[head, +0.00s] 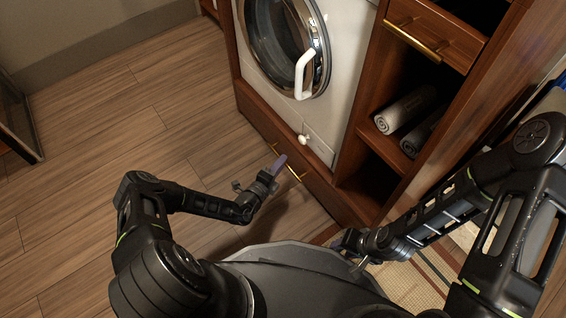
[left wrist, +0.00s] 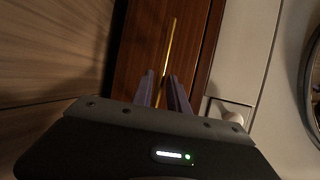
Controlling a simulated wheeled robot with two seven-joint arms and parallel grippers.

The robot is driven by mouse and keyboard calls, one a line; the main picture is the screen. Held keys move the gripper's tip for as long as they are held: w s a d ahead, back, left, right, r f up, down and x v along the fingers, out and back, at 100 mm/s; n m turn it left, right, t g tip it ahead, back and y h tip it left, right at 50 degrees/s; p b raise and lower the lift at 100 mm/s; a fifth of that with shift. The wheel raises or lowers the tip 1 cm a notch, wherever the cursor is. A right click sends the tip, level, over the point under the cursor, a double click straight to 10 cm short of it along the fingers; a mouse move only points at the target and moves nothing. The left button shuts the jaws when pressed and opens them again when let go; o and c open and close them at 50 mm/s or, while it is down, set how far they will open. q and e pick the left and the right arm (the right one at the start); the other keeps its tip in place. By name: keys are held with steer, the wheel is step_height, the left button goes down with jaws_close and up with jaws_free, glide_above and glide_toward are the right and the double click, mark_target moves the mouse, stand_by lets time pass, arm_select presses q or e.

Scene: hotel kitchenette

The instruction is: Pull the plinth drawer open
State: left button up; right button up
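The plinth drawer (head: 318,190) is the low brown wooden front under the washing machine, and it looks shut. Its thin gold bar handle (head: 293,173) is partly hidden by my left gripper (head: 279,164). In the left wrist view, the drawer front (left wrist: 143,45) fills the middle, with the gold handle (left wrist: 169,45) running lengthwise. The two purple-grey fingers of my left gripper (left wrist: 163,90) are apart, with the lower handle between them in the picture. I cannot tell whether they touch it. My right gripper (head: 350,241) is low near my base, its fingers too small to judge.
The white washing machine (head: 340,70) stands above the drawer, with a small white knob (head: 304,139). Right of it, an open shelf holds rolled towels (head: 405,108) below a gold-handled drawer (head: 440,35). A striped rug (head: 415,285) lies lower right. Wooden floor (head: 110,130) is clear on the left.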

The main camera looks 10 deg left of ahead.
arm_select(q)
steer(key=shift+x, duration=1)
steer(key=shift+c, duration=0.4)
jaws_close()
